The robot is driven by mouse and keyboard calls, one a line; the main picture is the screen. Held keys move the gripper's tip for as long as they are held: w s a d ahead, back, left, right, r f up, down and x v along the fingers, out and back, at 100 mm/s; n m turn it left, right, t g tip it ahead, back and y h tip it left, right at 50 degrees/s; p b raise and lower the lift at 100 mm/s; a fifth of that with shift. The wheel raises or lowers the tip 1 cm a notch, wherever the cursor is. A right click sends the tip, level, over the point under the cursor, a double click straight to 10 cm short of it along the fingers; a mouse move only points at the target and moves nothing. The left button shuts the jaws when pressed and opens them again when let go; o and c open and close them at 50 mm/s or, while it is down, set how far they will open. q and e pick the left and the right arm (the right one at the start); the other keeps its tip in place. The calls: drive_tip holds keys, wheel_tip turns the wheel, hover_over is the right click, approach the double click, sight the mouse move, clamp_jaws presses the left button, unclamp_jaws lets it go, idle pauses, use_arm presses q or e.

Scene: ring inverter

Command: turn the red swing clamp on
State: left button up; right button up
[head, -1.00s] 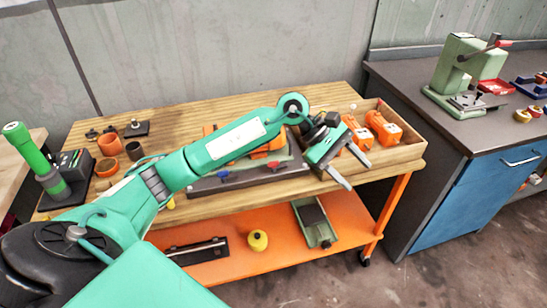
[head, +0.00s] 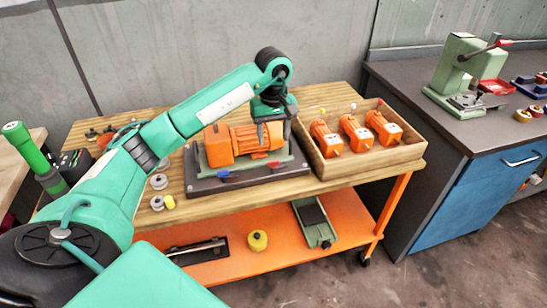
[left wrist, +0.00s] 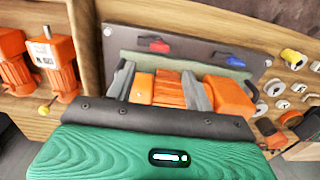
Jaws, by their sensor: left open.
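The red swing clamp (head: 273,164) is a small red handle at the front right edge of the dark fixture plate (head: 205,186). It also shows in the left wrist view (left wrist: 158,46), clear of my fingers. A blue clamp handle (head: 222,173) sits on the same edge. An orange motor (head: 228,147) rests on the plate. My left gripper (head: 274,134) is open and points down over the motor's right end. In the left wrist view its two fingers (left wrist: 158,88) stand on either side of the orange motor body; I cannot tell whether they touch it.
A wooden box (head: 342,170) with several orange motors stands right of the plate. Grey round parts (head: 159,182) and a yellow piece (head: 169,202) lie to its left. A grey bench (head: 420,110) with a green press (head: 460,75) is further right.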

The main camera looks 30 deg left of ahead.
sight(278, 165)
use_arm(q)
wheel_tip(278, 165, down, 8)
drive_tip(key=shift+f, duration=0.35)
use_arm(e)
drive_tip(key=shift+s+d+f, duration=0.3)
drive_tip(key=shift+s+f, duration=0.25)
drive_tip(key=shift+f, duration=0.25)
use_arm(q)
drive_tip(key=shift+c, duration=0.4)
drive_tip(key=c, duration=0.9)
